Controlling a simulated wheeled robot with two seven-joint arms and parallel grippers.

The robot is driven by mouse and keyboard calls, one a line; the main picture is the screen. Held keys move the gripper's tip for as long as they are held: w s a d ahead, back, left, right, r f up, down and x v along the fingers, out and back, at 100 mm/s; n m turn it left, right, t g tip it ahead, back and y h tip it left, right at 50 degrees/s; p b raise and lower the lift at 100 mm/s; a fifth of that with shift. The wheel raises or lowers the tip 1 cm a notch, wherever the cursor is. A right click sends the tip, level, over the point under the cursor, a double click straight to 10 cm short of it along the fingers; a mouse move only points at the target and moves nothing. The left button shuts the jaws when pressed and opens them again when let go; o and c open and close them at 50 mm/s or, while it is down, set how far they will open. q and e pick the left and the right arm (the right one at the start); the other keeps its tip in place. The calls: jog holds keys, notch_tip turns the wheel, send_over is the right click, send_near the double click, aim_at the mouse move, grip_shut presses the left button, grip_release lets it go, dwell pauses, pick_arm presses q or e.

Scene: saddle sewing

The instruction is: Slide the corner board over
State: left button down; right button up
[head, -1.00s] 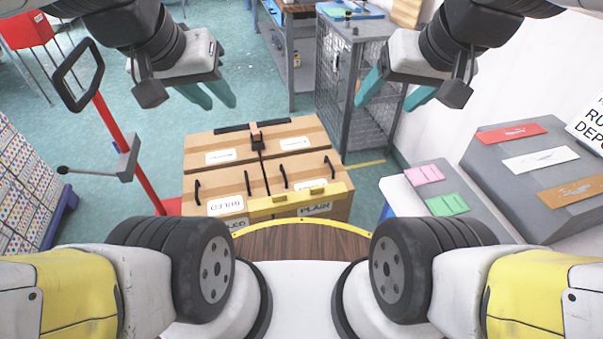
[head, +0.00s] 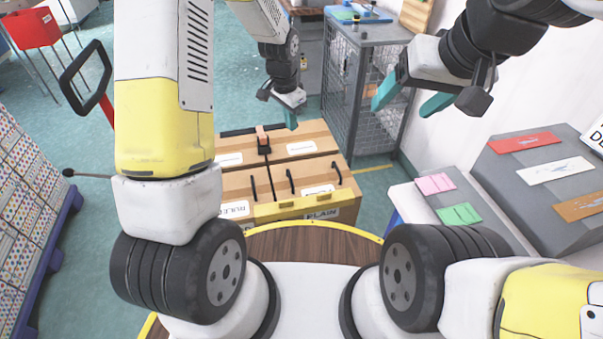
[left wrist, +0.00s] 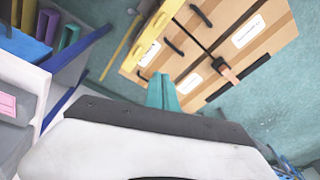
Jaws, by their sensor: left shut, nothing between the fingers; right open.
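A yellow corner board (head: 300,206) lies along the near top edge of the cardboard cartons (head: 275,182). The left wrist view shows it as a yellow strip (left wrist: 150,37) along one carton edge. My left gripper (head: 291,118) is shut and empty, fingers pointing down, near the far edge of the cartons. Its teal fingers (left wrist: 162,91) overlap the carton edge in the left wrist view; I cannot tell whether they touch. My right gripper (head: 411,98) is open and empty, right of the cartons, in front of the wire cage.
A black bar lies at the cartons' far edge, and an orange-and-black buckle (head: 263,140) sits on top. A wire cage cabinet (head: 358,110) stands behind right. A side table with pink (head: 435,183) and green (head: 459,215) cards is at right. A red-handled jack (head: 88,75) stands left.

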aim_at(269, 211)
pick_arm(q)
jog(key=d+f+m, duration=0.1)
jog(key=f, duration=1)
jog(key=d+f+m+g, duration=0.1)
jog(key=d+f+m, duration=0.1)
jog(key=f, duration=1)
jog(key=d+f+m+g, duration=0.1)
jog(key=d+f+m, duration=0.1)
jog(key=f, duration=1)
jog(key=shift+w+d+f+y, duration=0.25)
jog(key=shift+w+y, duration=0.15)
jog(key=shift+s+a, duration=0.2)
jog(key=shift+a, duration=0.4)
jog(key=shift+s+a, duration=0.15)
jog(key=shift+a, duration=0.45)
jog(key=shift+s+a, duration=0.2)
jog(key=shift+a, duration=0.45)
jog(key=shift+a, duration=0.1)
jog(key=s+a, duration=0.1)
jog(key=a, duration=0.2)
jog(key=s+a, duration=0.1)
jog(key=a, duration=0.3)
jog(key=s+a, duration=0.1)
jog(key=a, duration=0.2)
jog(key=shift+s+a, duration=0.2)
jog(key=shift+a, duration=0.2)
